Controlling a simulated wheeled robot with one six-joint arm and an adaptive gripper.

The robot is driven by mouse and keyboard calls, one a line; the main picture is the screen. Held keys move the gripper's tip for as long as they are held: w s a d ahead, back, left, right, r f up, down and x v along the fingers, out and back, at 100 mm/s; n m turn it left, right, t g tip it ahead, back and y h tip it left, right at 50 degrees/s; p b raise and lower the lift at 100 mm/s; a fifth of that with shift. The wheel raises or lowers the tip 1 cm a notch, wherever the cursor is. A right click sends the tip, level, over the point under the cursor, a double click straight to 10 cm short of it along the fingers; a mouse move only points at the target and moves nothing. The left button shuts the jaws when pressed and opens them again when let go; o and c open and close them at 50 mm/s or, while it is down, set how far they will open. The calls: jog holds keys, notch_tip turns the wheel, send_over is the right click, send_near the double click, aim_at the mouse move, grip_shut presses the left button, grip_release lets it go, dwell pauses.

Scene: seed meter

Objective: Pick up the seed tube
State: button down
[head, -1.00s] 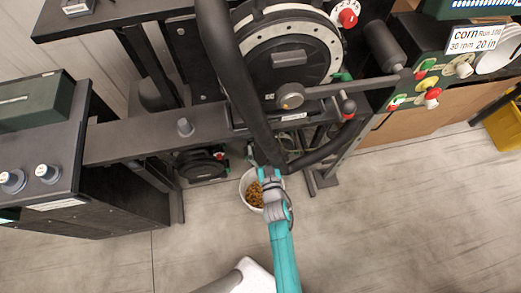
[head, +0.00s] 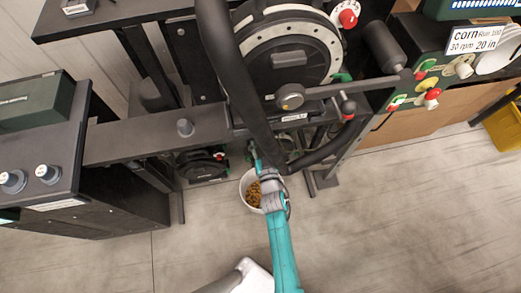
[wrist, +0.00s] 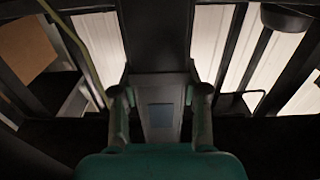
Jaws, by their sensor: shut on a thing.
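The seed tube (head: 240,90) is a thick black tube that slants down in front of the seed meter (head: 290,50) in the head view. My teal gripper (head: 254,152) is at its lower end, partly hidden by the tube. In the wrist view, the two fingers of my gripper (wrist: 159,100) stand on either side of a dark upright piece, which appears to be the tube (wrist: 157,40), with a grey-blue patch on it. My gripper is shut on it. The exact contact is dark and partly hidden.
A white bucket of brown seed (head: 250,190) stands on the floor just below my gripper. The black frame bar (head: 160,135) crosses behind. A dark cabinet (head: 100,190) is at left, a control panel (head: 430,85) at right. Open floor lies in front.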

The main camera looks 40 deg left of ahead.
jog(key=shift+r, duration=0.1)
jog(key=shift+r, duration=0.45)
jog(key=shift+s+d+r, duration=0.1)
jog(key=shift+d+r, duration=0.05)
jog(key=shift+r, duration=0.1)
jog(key=v, duration=1.7)
jog(key=shift+s+d, duration=0.25)
jog(key=shift+s, duration=0.05)
jog(key=shift+s+r, duration=0.1)
jog(key=v, duration=1)
jog(key=shift+s+d, duration=0.25)
jog(key=shift+d, duration=0.05)
dwell(0.7)
jog(key=shift+a, duration=0.1)
